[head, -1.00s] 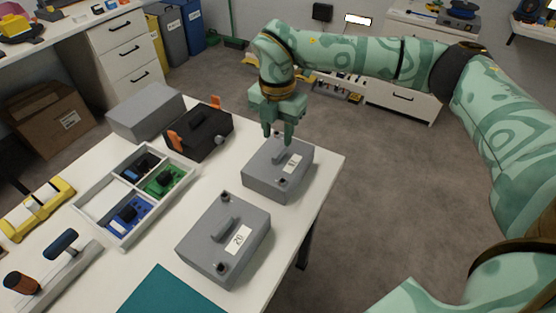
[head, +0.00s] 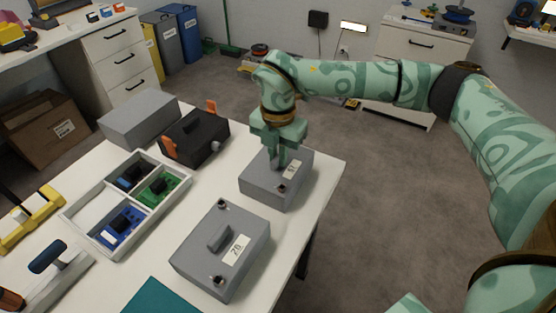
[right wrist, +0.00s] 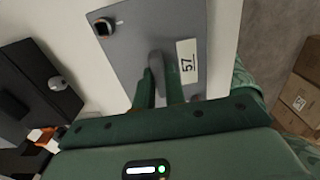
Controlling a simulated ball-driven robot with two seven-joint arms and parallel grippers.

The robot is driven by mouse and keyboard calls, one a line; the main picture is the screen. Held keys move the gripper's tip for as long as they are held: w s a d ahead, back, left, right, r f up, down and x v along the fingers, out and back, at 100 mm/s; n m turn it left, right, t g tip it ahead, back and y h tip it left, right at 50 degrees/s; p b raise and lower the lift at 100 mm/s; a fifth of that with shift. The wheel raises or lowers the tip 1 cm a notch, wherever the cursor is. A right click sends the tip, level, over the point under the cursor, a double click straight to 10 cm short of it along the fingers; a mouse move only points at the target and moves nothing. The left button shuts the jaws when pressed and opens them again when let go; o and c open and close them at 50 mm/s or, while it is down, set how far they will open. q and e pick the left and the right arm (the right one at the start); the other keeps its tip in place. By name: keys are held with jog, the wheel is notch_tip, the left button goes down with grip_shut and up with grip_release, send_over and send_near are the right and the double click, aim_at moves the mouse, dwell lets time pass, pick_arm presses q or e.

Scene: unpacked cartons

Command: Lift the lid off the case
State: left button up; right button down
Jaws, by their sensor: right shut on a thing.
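A grey case (head: 262,191) with a lid and a white label stands near the table's right edge. In the right wrist view its lid (right wrist: 135,45) shows a label reading 57 and a dark latch in one corner. My right gripper (head: 281,165) is over this lid, and its fingers are shut on the raised handle (right wrist: 157,68) in the middle. The lid looks seated on the case. A second grey case (head: 222,250), labelled 20 or similar, stands nearer, with its own handle and two latches. My left gripper is not in view.
A black case with orange clips (head: 195,136) and a plain grey box (head: 140,120) stand at the back left. A white divided tray (head: 82,208) holds blue and green parts. A teal mat (head: 160,298) lies in front.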

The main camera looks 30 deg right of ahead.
jog(key=shift+r, duration=0.15)
jog(key=shift+r, duration=0.3)
notch_tip(320, 180, up, 3)
jog(key=shift+f+p, duration=0.1)
jog(key=shift+p, duration=0.9)
pick_arm(q)
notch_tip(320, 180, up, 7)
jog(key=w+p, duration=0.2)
jog(key=p, duration=0.3)
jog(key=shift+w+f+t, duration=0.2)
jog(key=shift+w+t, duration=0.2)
pick_arm(e)
jog(key=s+a+r, duration=0.3)
jog(key=s+r, duration=0.6)
jog(key=s, duration=0.4)
jog(key=shift+s+a+r, duration=0.2)
jog(key=shift+s+a, duration=0.05)
jog(key=shift+a, duration=0.15)
